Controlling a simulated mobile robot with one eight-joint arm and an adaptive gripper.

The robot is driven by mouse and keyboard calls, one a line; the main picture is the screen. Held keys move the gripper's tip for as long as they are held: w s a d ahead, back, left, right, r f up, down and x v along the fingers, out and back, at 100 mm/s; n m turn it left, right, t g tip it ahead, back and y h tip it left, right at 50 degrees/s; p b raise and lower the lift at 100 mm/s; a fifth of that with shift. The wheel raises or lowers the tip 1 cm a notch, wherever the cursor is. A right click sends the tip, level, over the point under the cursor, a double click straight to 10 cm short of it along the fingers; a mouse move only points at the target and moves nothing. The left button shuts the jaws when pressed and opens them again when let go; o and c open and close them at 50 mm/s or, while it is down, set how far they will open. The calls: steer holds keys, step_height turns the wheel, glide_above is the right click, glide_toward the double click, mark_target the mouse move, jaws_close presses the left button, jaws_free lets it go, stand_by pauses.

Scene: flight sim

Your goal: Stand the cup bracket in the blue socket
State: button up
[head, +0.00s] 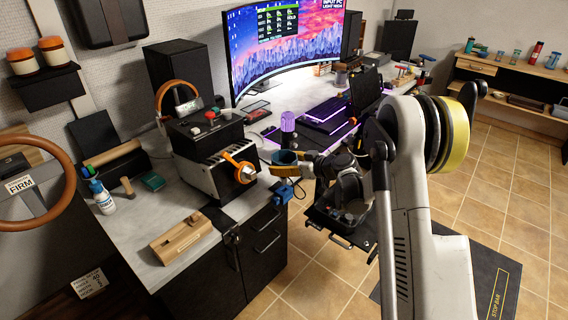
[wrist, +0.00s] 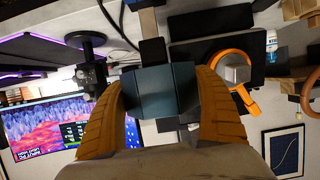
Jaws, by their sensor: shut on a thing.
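My gripper (wrist: 162,105) has its tan fingers closed on both sides of a dark teal block, which I take to be the cup bracket (wrist: 166,88). In the head view, the bracket (head: 285,157) is held at my gripper (head: 300,160), in the air by the desk's front edge. The blue socket (head: 283,191) is fixed at the desk edge, below the bracket and apart from it. I cannot make out the socket in the wrist view. The bracket's lower end is not clear.
A throttle console with an orange handle (head: 240,168) stands left of the bracket. A purple-topped cylinder (head: 288,122) stands on the desk behind it. A wooden block (head: 181,236) lies on the front desk.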

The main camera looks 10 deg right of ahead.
steer(key=shift+f+b, duration=0.45)
steer(key=shift+f, duration=0.3)
steer(key=shift+b, duration=0.45)
stand_by(1.1)
steer(key=shift+f+b, duration=0.45)
steer(key=shift+f, duration=2.05)
steer(key=o, duration=1.3)
steer(key=v, duration=1.2)
